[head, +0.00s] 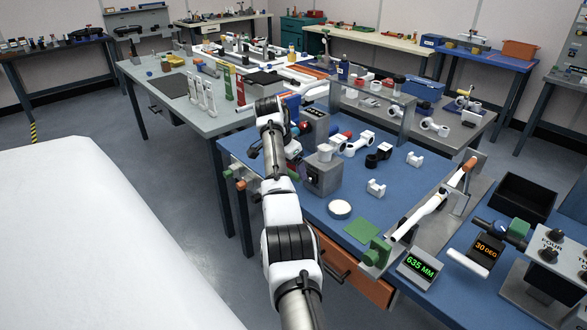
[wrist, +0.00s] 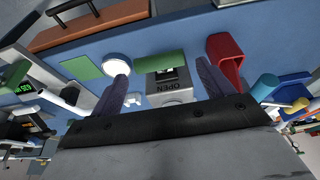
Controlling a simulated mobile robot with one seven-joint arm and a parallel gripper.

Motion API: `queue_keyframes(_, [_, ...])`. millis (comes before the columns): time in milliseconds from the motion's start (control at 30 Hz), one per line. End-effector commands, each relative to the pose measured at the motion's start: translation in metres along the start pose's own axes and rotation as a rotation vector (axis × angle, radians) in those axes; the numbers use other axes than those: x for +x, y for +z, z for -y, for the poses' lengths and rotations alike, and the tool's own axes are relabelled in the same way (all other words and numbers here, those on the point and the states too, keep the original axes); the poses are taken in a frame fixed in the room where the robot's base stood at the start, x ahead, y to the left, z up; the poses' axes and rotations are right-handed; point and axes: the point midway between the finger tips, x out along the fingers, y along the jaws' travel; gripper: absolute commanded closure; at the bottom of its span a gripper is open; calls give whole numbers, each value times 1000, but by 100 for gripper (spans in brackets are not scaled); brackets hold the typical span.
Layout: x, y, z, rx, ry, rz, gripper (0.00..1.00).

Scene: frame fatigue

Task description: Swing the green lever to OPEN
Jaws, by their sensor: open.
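In the wrist view, a grey block (wrist: 170,89) carries an upside-down OPEN label and has a dark slot. In the head view my arm reaches over the blue bench (head: 400,185), and hides the fingers and part of the bench's left side.
A white disc (head: 340,208), a green mat (head: 361,231) and a grey box (head: 323,175) are on the bench. White fittings (head: 376,188) stand around. An orange drawer (head: 350,270) is below.

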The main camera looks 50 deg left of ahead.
Motion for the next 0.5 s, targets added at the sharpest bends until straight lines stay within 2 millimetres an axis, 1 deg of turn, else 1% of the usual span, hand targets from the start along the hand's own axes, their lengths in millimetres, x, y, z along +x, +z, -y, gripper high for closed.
queue_keyframes(100, [-28,0,1,1,-5,-4,20])
queue_keyframes(200, [-51,0,0,2,-4,-3,20])
queue_keyframes(300, [-70,0,0,2,-3,-2,20])
queue_keyframes(400, [-84,0,0,1,-2,-1,20])
queue_keyframes(500, [-93,0,0,1,-1,0,20])
